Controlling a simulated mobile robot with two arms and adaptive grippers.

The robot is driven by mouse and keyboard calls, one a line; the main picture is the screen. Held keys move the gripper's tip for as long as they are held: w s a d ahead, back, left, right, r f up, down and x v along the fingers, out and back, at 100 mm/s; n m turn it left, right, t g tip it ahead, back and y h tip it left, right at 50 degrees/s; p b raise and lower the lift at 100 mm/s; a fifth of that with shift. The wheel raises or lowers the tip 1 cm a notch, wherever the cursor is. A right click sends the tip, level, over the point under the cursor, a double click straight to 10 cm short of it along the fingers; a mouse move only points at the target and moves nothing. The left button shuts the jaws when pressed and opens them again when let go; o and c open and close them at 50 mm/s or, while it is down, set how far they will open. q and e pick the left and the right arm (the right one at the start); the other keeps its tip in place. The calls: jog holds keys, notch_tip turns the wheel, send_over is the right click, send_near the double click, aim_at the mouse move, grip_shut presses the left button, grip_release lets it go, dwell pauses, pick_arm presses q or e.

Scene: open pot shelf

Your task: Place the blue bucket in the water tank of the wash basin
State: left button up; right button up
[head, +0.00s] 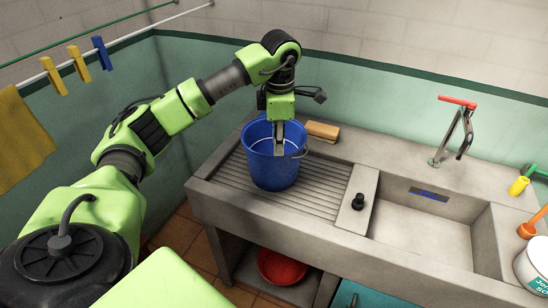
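The blue bucket (270,168) stands upright on the ribbed draining board (330,185) at the left of the concrete wash basin (255,215). The water tank (420,232) is the sunken part to the right of the board, under the tap, and no bucket is in it. My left gripper (279,148) points down at the bucket's mouth. My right gripper is not in view.
A red-handled tap (457,130) rises behind the tank. A black knob (358,201) sits on the ledge between board and tank. A brown brush (322,131) lies behind the bucket. A white tub (535,270) and a yellow bottle (518,186) stand at the right. A red bowl (282,267) is below.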

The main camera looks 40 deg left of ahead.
pick_arm(q)
jog(key=p, duration=0.1)
send_over(276, 173)
notch_tip(276, 173, down, 6)
jog(key=shift+w+d, duration=0.1)
jog(key=shift+d, duration=0.05)
jog(key=f+p, duration=0.2)
jog(key=f, duration=0.2)
jog(key=shift+a+f, duration=0.1)
jog(key=shift+a, duration=0.1)
jog(key=shift+f, duration=0.55)
jog(key=shift+r, duration=0.1)
grip_shut()
